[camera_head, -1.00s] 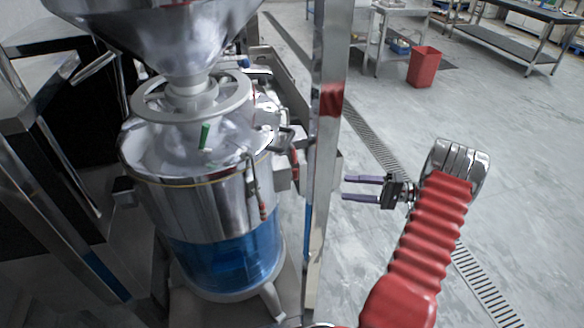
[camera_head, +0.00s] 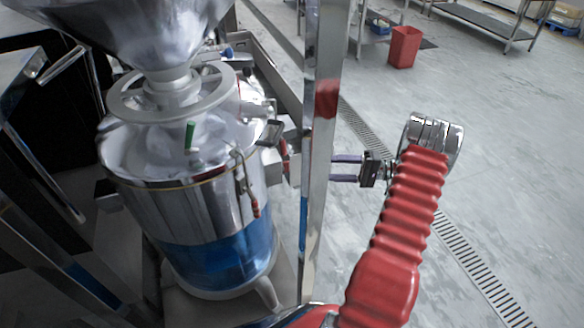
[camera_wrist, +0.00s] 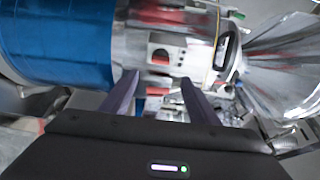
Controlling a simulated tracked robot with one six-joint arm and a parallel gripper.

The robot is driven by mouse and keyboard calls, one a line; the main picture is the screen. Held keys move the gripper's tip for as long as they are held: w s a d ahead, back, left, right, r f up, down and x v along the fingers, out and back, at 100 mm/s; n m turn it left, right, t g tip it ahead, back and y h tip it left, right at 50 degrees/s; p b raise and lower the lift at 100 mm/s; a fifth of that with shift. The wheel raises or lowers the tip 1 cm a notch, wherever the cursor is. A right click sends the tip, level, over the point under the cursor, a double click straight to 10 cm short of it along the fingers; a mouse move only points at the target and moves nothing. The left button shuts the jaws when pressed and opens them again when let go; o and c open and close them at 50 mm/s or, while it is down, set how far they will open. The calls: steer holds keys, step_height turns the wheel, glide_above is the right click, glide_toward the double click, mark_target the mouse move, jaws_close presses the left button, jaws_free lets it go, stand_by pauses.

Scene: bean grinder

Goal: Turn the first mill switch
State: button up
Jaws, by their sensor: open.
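The mill (camera_head: 205,205) is a shiny steel drum with a blue lower band, at the left in the head view. It also shows sideways in the wrist view, with its blue band (camera_wrist: 60,45) at the left. A small grey box (camera_head: 274,165) is on the mill's right side. The wrist view shows a pale box with round holes (camera_wrist: 165,52) beyond my fingers. I cannot tell for sure which part is the switch. My gripper (camera_head: 333,169) is open, its two purple fingers pointing left at the mill, apart from the box. Its fingers (camera_wrist: 158,80) hold nothing.
A steel post (camera_head: 318,130) with a red band stands between the mill and my gripper in the head view. A steel hopper (camera_head: 150,35) sits above the mill. A red bin (camera_head: 403,47) stands at the back. The floor to the right is open.

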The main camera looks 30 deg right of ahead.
mark_target(285, 168)
steer(key=x, duration=1.2)
steer(key=shift+a, duration=0.2)
steer(key=shift+w, duration=0.1)
steer(key=shift+c, duration=0.2)
steer(key=c, duration=1)
